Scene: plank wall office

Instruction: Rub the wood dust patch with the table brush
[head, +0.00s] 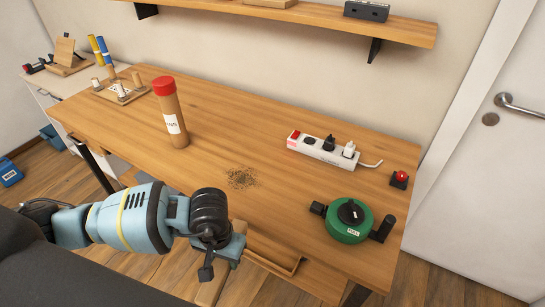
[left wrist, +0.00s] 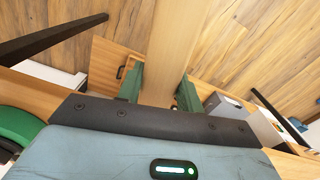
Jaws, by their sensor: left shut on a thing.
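The wood dust patch (head: 241,178) is a dark speckled spot on the wooden tabletop, near its middle. My left gripper (head: 232,258) is at the table's front edge, below and nearer than the patch, apart from it. In the left wrist view its green fingers (left wrist: 160,88) are shut on a long, plain wooden piece (left wrist: 186,45), which I take to be the table brush. Its wood also shows below the gripper in the head view (head: 208,289). No bristles can be made out. My right gripper is not in view.
A red-capped tube (head: 171,112) stands left of the patch. A power strip (head: 323,149), a green round device (head: 349,221) and a red button (head: 399,179) are to the right. A wooden tray (head: 107,90) with pegs is at the back left. The tabletop around the patch is clear.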

